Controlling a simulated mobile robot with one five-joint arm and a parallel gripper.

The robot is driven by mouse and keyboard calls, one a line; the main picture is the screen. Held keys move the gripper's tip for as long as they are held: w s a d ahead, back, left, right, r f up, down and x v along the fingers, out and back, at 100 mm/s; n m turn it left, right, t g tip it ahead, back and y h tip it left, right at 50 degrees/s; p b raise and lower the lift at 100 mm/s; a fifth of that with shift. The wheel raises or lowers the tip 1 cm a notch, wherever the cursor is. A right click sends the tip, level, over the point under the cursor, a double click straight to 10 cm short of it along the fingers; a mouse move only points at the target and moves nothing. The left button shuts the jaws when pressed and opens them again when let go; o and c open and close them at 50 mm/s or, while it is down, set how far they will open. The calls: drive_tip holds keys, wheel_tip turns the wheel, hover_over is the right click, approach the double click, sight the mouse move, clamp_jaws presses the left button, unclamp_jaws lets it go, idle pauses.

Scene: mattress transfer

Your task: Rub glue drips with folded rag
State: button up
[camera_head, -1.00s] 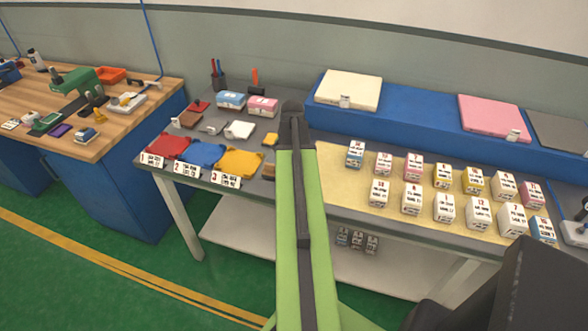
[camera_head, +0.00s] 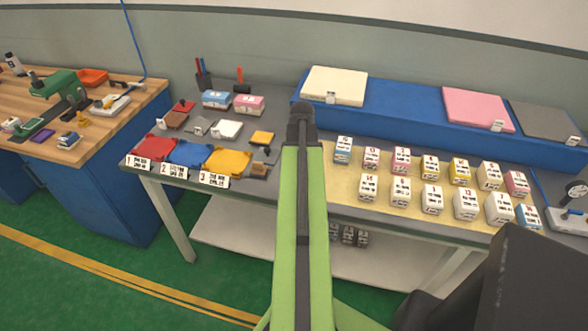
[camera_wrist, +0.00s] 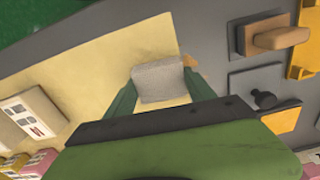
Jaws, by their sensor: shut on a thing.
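In the wrist view my gripper (camera_wrist: 160,92) has its two green fingers closed on the sides of a small light grey folded rag (camera_wrist: 160,78). The rag is over the pale yellow mat (camera_wrist: 95,62), close to the mat's edge with the grey bench top. I cannot tell whether it touches the mat. A small tan piece shows at the rag's upper right corner. In the head view the mat (camera_head: 345,193) lies right of my green arm, which hides the gripper and rag. No glue drips can be made out in either view.
Several small labelled boxes (camera_head: 432,196) stand in rows on the mat. A brown block (camera_wrist: 278,36) and an orange pad (camera_wrist: 283,118) lie beside the mat. A blue raised shelf (camera_head: 400,112) runs behind.

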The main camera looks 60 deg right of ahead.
drive_tip(key=shift+a+r, duration=0.1)
drive_tip(key=shift+r, duration=0.05)
drive_tip(key=shift+w+a+f, duration=0.1)
drive_tip(key=shift+w+a, duration=0.15)
drive_tip(key=shift+w, duration=0.6)
drive_tip(key=shift+w+a+f, duration=0.1)
drive_tip(key=shift+w+a, duration=0.15)
drive_tip(key=shift+w, duration=0.55)
drive_tip(key=shift+w+a+r, duration=0.1)
drive_tip(key=shift+w+a, duration=0.1)
drive_tip(key=shift+w, duration=0.45)
drive_tip(key=shift+w+a, duration=0.25)
drive_tip(key=shift+w, duration=0.45)
drive_tip(key=shift+w+a+r, duration=0.1)
drive_tip(key=shift+w+a, duration=0.1)
drive_tip(key=shift+w, duration=0.45)
drive_tip(key=shift+s, duration=0.1)
drive_tip(key=shift+s+d+f, duration=0.1)
drive_tip(key=shift+s+d, duration=0.25)
drive_tip(key=shift+s, duration=0.85)
drive_tip(key=shift+s+d+f, duration=0.1)
drive_tip(key=shift+s+d, duration=0.3)
drive_tip(key=shift+s, duration=0.75)
drive_tip(key=shift+s+d, duration=0.35)
drive_tip(key=shift+s, duration=0.85)
drive_tip(key=shift+r, duration=0.15)
wheel_tip(320, 180, up, 6)
drive_tip(key=p, duration=0.6)
